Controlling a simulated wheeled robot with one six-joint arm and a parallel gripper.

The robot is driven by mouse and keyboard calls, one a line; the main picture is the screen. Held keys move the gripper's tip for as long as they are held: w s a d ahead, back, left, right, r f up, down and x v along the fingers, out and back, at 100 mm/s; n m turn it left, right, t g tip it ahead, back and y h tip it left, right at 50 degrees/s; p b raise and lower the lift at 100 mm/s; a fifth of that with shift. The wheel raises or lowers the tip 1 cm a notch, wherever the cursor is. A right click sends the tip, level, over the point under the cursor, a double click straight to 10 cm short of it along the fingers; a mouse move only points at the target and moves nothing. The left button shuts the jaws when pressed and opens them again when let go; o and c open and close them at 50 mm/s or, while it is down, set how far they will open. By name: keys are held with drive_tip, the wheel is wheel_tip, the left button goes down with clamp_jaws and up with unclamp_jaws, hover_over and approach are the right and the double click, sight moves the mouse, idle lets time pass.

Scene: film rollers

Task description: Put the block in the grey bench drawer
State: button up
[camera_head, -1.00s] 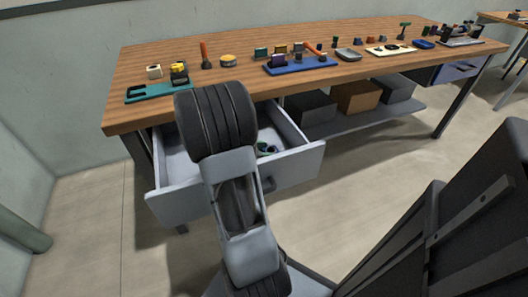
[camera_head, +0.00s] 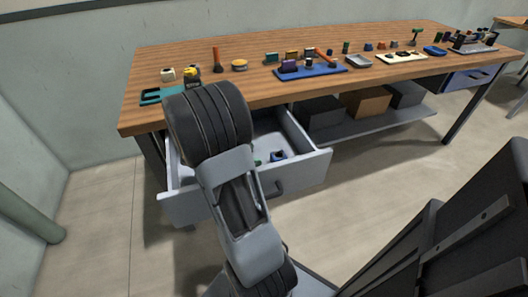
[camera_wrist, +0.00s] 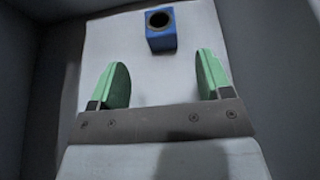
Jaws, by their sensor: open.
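The blue block (camera_wrist: 161,32), with a round dark hole in its top, is inside the open grey bench drawer (camera_head: 303,165). It also shows in the head view (camera_head: 279,155), near the drawer's right side. In the wrist view my gripper (camera_wrist: 164,62) has its two green fingers wide apart with nothing between them. The block is beyond the fingertips, apart from both, and appears to rest on the pale drawer floor. In the head view my arm hides the drawer's left part and most of the gripper; only a bit of green shows beside the block.
The wooden bench top (camera_head: 215,60) above the drawer holds a blue tray (camera_head: 310,72), a teal holder, a yellow-topped item and several small parts. Grey and brown boxes (camera_head: 366,101) stand on the shelf right of the drawer. The drawer walls rise close around my gripper.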

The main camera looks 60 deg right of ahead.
drive_tip(key=shift+p+v, duration=0.4)
drive_tip(key=shift+v, duration=1.6)
drive_tip(key=shift+a+r+p, duration=0.1)
drive_tip(key=shift+r+p, duration=0.2)
drive_tip(key=shift+r, duration=0.05)
drive_tip(key=a+r+m+t+y+p, duration=0.5)
drive_tip(key=a+r+p, duration=0.7)
drive_tip(key=r, duration=0.3)
drive_tip(key=a+r+m+t+y+p, duration=0.5)
drive_tip(key=a+r+p, duration=0.7)
drive_tip(key=r, duration=0.3)
drive_tip(key=shift+s+a+m+t+y, duration=0.25)
drive_tip(key=shift+m+t+y, duration=0.2)
drive_tip(key=shift+t, duration=0.35)
drive_tip(key=shift+c, duration=0.4)
